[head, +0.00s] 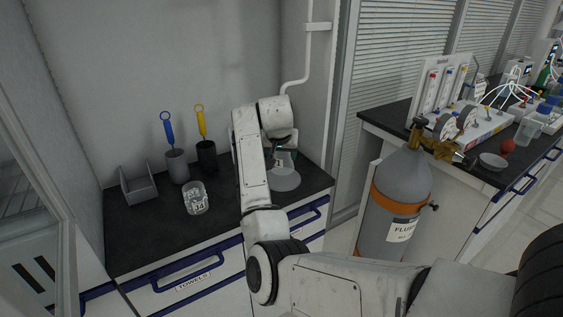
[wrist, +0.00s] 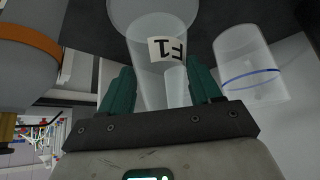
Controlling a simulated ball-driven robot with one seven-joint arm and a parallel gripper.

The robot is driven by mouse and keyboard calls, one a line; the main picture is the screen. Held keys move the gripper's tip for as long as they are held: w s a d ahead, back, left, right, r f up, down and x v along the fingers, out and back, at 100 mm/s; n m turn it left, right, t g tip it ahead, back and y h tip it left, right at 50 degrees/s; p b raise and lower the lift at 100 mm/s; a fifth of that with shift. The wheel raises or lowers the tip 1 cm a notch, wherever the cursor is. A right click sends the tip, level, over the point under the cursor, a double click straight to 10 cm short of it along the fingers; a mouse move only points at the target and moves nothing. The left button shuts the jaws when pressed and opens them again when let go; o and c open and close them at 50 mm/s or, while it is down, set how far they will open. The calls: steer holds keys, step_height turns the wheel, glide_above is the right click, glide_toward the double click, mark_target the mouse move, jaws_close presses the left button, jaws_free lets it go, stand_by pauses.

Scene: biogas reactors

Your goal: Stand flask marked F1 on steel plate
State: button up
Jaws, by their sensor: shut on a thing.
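The clear flask (wrist: 146,64) has a white label reading F1, upside down in the wrist view. My gripper (wrist: 163,88) is shut on it, with one green finger on each side. In the head view my gripper (head: 284,149) is over the right part of the dark worktop, partly hidden by my arm, and the flask's pale, wide lower part (head: 284,179) shows beneath it. I cannot tell from these frames whether the flask touches the surface. I cannot make out the steel plate apart from the pale round shape at the flask's base.
A beaker marked 14 (head: 195,199) stands left of my arm. A gas cylinder (head: 396,205) stands right. A clear vessel with a blue line (wrist: 248,68) is beside the flask.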

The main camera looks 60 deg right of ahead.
mark_target(281, 158)
steer(key=shift+f, duration=1.6)
steer(key=shift+f, duration=0.1)
steer(key=o, duration=1.1)
steer(key=shift+o, duration=0.2)
steer(key=shift+r, duration=0.25)
steer(key=v, duration=1.1)
steer(key=shift+a+r, duration=0.2)
steer(key=shift+r, duration=0.15)
